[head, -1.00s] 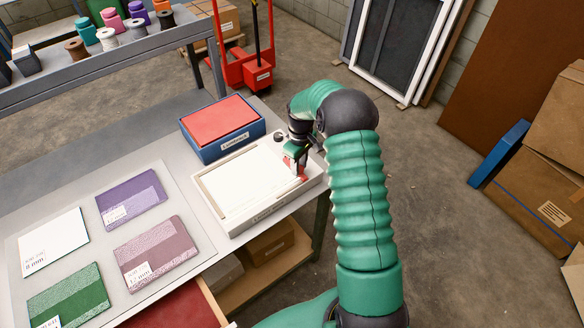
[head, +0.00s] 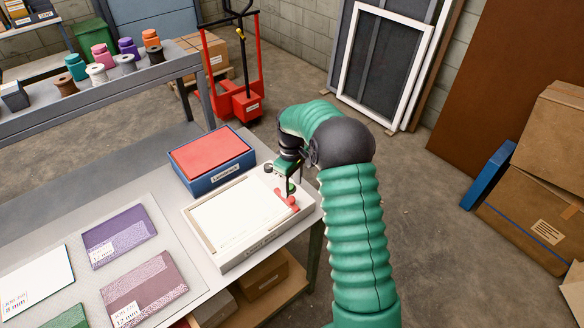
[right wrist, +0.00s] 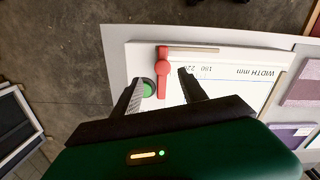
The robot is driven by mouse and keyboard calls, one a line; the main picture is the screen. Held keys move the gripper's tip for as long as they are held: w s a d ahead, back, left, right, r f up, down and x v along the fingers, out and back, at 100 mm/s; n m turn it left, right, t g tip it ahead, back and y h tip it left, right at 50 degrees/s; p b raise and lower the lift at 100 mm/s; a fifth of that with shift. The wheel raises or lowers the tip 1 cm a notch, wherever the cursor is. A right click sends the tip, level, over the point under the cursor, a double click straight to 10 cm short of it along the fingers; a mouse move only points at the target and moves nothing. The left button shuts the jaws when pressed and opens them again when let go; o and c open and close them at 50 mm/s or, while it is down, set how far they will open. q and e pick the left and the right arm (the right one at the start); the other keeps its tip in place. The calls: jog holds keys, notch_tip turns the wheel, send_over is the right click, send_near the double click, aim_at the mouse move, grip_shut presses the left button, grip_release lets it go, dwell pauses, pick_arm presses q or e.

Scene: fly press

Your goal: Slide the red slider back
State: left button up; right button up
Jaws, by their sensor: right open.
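The red slider (head: 287,199) sits at the right end of a white panel with a pale frame (head: 232,257) on the bench. In the right wrist view the slider (right wrist: 163,68) is a red bar with a round middle, beside the printed width scale. My right gripper (head: 290,183) is just above the slider's end of the panel. In the right wrist view its two fingers (right wrist: 161,80) are apart, with the slider showing between and beyond the tips; I cannot tell whether they touch it. A green round part (right wrist: 148,88) shows by the left finger. My left gripper is not in view.
A blue box with a red top (head: 212,158) stands directly behind the panel. Purple (head: 119,236) and mauve (head: 145,290) sample sheets lie to the left. A dark knob (head: 268,169) is at the panel's back right.

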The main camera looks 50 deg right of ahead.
aim_at(293, 197)
notch_tip(293, 197, up, 11)
jog(key=shift+d+f, duration=0.15)
jog(key=shift+d, duration=0.1)
